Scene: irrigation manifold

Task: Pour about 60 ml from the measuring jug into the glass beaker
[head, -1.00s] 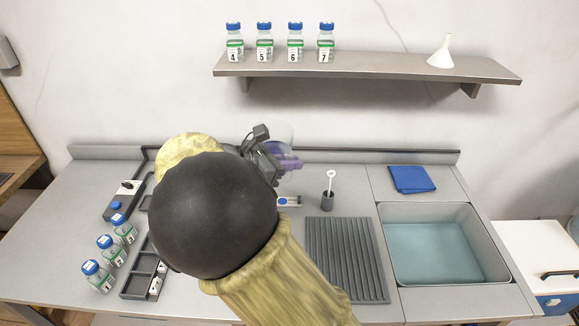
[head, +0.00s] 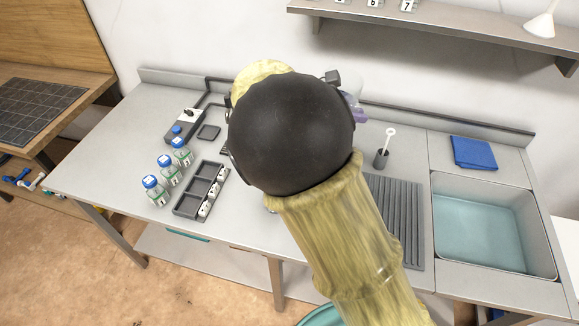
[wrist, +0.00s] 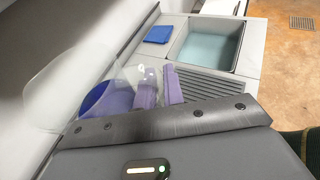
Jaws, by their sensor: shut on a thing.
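My gripper (wrist: 160,88), with purple fingers, is shut on the measuring jug (wrist: 68,75), a clear vessel at the left of the wrist view. Blue-purple colour shows low in the jug; I cannot tell how much of it is liquid. In the head view my dark round arm joint hides most of the gripper, and only a bit of purple finger (head: 359,115) shows at its right. A pale, clear edge of the jug (head: 348,80) shows above that finger. I cannot make out the glass beaker in either view; it may be behind my arm.
Bottles with blue caps (head: 169,170) stand left of a dark compartment tray (head: 186,205). A holder with a white stirrer (head: 381,158), a ribbed drain mat (head: 400,215), a blue cloth (head: 473,152) and a sink basin (head: 490,222) are to the right. The shelf (head: 430,18) is above.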

